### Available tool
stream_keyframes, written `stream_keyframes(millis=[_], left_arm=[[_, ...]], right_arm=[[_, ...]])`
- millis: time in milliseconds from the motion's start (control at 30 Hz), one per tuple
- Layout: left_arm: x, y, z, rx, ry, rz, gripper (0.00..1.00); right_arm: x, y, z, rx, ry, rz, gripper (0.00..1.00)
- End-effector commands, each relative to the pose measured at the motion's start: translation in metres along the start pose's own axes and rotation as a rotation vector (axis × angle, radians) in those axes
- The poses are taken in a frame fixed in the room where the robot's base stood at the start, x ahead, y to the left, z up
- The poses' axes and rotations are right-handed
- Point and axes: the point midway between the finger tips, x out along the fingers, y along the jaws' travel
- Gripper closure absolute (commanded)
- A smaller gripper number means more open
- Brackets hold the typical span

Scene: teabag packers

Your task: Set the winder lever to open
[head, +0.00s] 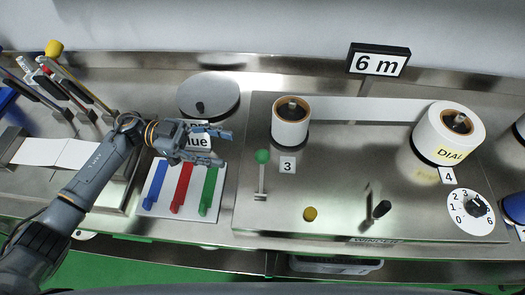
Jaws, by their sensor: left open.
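The winder plate (330,215) is a steel panel with a partly hidden label reading WINDER (376,240) at its front edge. A short black-handled lever (381,209) stands tilted on it, just above that label. A lever with a green ball (262,157) stands at the plate's left side, near the number 3; I cannot tell which of the two is the winder lever. My left gripper (224,148) is open and empty, left of the green ball and apart from it, above the slider board. My right gripper is not in view.
A board with blue, red and green sliders (182,190) lies under my left gripper. A white roll (290,122), a larger DIAL roll (448,133), a yellow button (310,213) and a numbered dial (470,212) are on the plate. A "6 m" sign (379,61) stands behind. The plate's middle is clear.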

Motion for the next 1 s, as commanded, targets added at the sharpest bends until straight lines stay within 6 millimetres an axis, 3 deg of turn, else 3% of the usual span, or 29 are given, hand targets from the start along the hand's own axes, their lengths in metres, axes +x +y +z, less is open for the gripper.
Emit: stream_keyframes(millis=[200, 500, 900, 933, 1000], left_arm=[[0.051, 0.000, -0.006, -0.001, 0.005, 0.002, 0.47], [0.095, 0.000, -0.003, 0.000, 0.002, 0.000, 0.47], [0.103, 0.000, 0.000, 0.000, 0.000, 0.000, 0.47], [0.103, 0.000, 0.000, 0.000, 0.000, 0.000, 0.49], [0.103, 0.000, 0.000, 0.000, 0.000, 0.000, 0.63]], right_arm=[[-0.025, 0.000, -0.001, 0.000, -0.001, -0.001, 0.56], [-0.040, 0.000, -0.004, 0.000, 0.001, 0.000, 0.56], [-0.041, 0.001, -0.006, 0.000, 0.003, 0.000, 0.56], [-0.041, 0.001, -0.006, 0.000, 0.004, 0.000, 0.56], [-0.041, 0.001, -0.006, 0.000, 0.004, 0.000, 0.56]])
